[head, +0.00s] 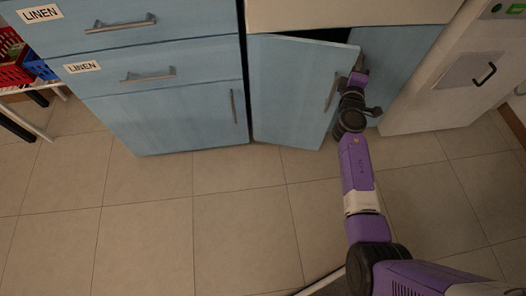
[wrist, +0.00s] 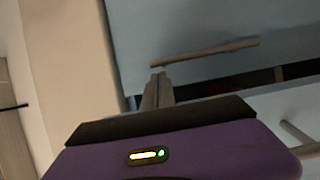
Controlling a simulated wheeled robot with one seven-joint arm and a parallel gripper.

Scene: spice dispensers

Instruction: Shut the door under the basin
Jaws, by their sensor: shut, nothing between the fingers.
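The light blue door under the basin (head: 285,90) stands ajar in the head view, with a dark gap along its top and right edge. Its grey bar handle (head: 331,92) is near its free right edge. My gripper (head: 358,78) is just right of that edge, in front of the cabinet. In the wrist view the fingers (wrist: 157,88) are together and empty, close to a bar handle (wrist: 205,53) on a blue panel. A second handle (wrist: 300,136) shows at lower right, across a dark gap. I cannot tell whether the fingers touch anything.
A blue panel (head: 395,55) lies right of the ajar door. A pale unit with a black handle (head: 484,74) stands further right. Blue LINEN drawers (head: 150,75) are at left, beside a red basket (head: 14,62). The tiled floor in front is clear.

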